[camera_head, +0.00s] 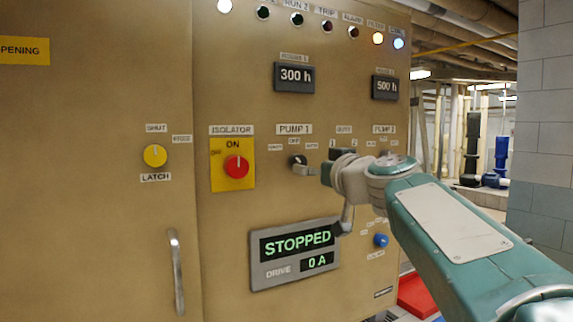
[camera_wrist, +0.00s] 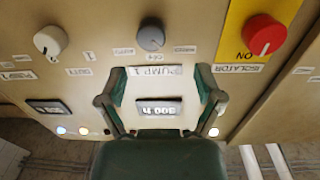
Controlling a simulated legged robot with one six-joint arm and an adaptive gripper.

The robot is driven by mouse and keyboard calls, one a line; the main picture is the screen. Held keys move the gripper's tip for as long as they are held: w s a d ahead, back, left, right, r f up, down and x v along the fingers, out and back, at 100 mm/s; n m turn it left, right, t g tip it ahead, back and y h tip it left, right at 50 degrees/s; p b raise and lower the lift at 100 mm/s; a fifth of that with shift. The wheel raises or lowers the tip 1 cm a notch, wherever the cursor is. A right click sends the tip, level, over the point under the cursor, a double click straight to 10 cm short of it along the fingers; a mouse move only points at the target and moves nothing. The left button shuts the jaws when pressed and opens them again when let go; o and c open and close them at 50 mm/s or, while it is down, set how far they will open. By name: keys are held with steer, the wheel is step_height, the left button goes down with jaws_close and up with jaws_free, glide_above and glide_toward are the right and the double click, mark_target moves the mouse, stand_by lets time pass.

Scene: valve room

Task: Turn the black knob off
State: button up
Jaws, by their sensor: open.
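The black knob (camera_head: 296,160) is on the tan cabinet front under the PUMP 1 label, partly hidden by a finger of my gripper. In the wrist view, which is upside down, the knob (camera_wrist: 150,38) looks dark grey and round, with small labels around it. I cannot tell which label its pointer marks. My gripper (camera_head: 320,163) is close to the panel at the knob's right. In the wrist view my gripper (camera_wrist: 161,98) has its two fingers wide apart and nothing between them. The knob lies beyond the fingertips, apart from them as seen there.
A red isolator knob (camera_head: 236,167) on a yellow plate is left of the black knob. A pale knob (camera_wrist: 50,40) shows on its other side. A display (camera_head: 296,250) below reads STOPPED, 0 A. A yellow latch knob (camera_head: 155,156) and a door handle (camera_head: 176,271) are farther left.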

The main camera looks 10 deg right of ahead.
mark_target(304, 164)
steer(key=w, duration=0.7)
steer(key=shift+w+a+f, duration=0.1)
steer(key=shift+w, duration=0.1)
steer(key=shift+w+a, duration=0.15)
steer(key=shift+a, duration=0.65)
steer(key=c, duration=0.5)
steer(key=shift+d, duration=0.35)
steer(key=c, duration=0.7)
